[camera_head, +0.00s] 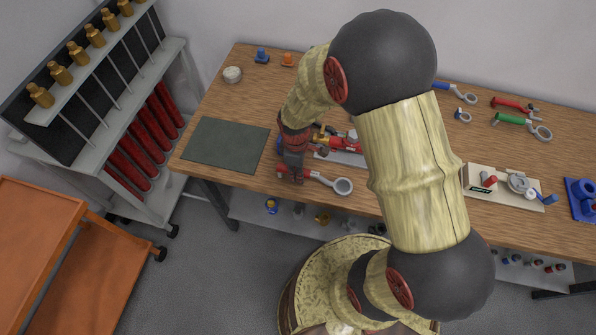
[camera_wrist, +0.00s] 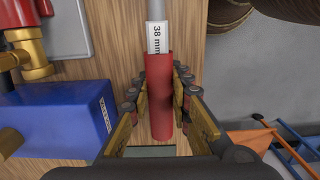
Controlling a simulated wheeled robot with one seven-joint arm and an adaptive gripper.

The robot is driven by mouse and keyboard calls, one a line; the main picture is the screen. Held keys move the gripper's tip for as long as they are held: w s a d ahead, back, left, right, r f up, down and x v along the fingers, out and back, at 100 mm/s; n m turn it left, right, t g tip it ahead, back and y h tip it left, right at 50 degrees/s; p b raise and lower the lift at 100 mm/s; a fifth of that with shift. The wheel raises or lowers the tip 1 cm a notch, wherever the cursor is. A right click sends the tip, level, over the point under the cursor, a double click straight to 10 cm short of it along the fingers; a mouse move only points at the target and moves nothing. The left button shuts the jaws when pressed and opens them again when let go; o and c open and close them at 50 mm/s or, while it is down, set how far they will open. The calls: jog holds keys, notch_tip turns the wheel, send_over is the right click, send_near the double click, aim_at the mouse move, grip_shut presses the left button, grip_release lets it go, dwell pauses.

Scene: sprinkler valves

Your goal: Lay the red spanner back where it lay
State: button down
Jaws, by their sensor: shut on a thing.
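The red spanner (camera_head: 313,174) has a red handle and a grey ring end, and lies level near the front edge of the workbench. Its handle (camera_wrist: 158,105) runs between my fingers in the wrist view, with a "38 mm" label on the grey shank. My gripper (camera_head: 292,175) is shut on the handle, pointing down; it also shows in the wrist view (camera_wrist: 160,100). The ring end sticks out to the right in the head view. I cannot tell whether the spanner touches the wood.
A red valve (camera_head: 345,144) and a blue block (camera_wrist: 60,122) stand close beside my gripper. A dark green mat (camera_head: 228,144) lies at the left. Another red-handled spanner (camera_head: 510,103) and a green one (camera_head: 515,120) lie at the back right. Bare wood (camera_head: 215,105) shows behind the mat.

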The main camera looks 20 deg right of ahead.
jog(key=shift+f, duration=0.25)
jog(key=c, duration=1.6)
grip_release()
jog(key=shift+c, duration=0.2)
jog(key=shift+o, duration=0.4)
notch_tip(320, 180, up, 12)
jog(key=shift+w+a, duration=0.15)
